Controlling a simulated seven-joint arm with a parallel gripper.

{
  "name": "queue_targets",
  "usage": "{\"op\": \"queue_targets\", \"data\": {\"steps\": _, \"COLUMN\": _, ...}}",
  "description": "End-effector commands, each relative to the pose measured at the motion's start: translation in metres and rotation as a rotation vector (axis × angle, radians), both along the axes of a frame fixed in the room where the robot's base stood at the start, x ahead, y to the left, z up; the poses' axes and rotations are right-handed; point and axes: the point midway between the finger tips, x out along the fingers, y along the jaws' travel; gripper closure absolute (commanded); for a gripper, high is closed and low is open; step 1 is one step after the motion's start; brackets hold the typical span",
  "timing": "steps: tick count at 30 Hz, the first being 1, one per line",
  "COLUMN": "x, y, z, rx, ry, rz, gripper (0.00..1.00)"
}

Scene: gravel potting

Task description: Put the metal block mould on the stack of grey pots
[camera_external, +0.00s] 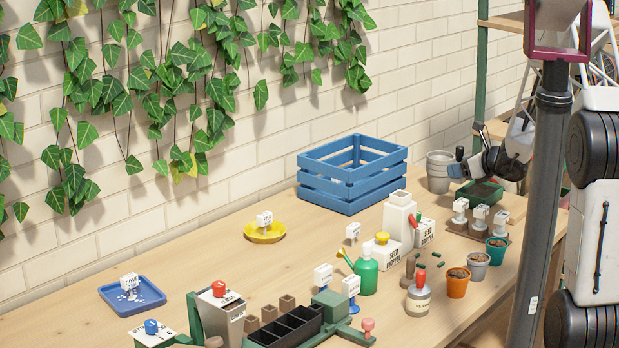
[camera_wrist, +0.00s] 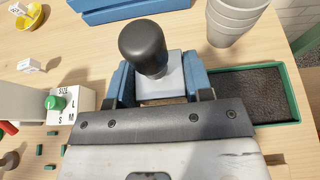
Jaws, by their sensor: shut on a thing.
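The metal block mould is a small grey block with a black knob; it shows in the wrist view (camera_wrist: 160,90), and its dark knob shows in the external view (camera_external: 459,153). My gripper (camera_wrist: 158,86) is shut on the block, with a blue finger on each side and the knob upward. In the external view my gripper (camera_external: 461,170) is at the back right, just in front of the stack of grey pots (camera_external: 439,158). The stack also shows in the wrist view (camera_wrist: 236,18), upper right of the mould and apart from it. Part of the stack is cut off there.
A green-rimmed tray of dark soil (camera_wrist: 296,104) lies right of my gripper. The blue slatted crate (camera_external: 352,190) stands left of the pots. A white dispenser (camera_external: 398,222) and several small labelled items stand nearer. Bare table lies between crate and pots.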

Motion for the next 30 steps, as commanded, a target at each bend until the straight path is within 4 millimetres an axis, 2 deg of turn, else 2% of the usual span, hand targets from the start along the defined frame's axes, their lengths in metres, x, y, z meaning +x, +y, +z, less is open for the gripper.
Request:
{"op": "queue_targets", "data": {"steps": 8, "x": 0.006, "y": 0.001, "z": 0.015, "rx": 0.008, "ry": -0.018, "rz": 0.071, "gripper": 0.82}}
{"op": "queue_targets", "data": {"steps": 19, "x": 0.013, "y": -0.001, "z": 0.050, "rx": 0.011, "ry": -0.021, "rz": 0.291, "gripper": 0.82}}
{"op": "queue_targets", "data": {"steps": 30, "x": 0.011, "y": -0.006, "z": 0.062, "rx": 0.000, "ry": 0.000, "rz": 0.391, "gripper": 0.82}}
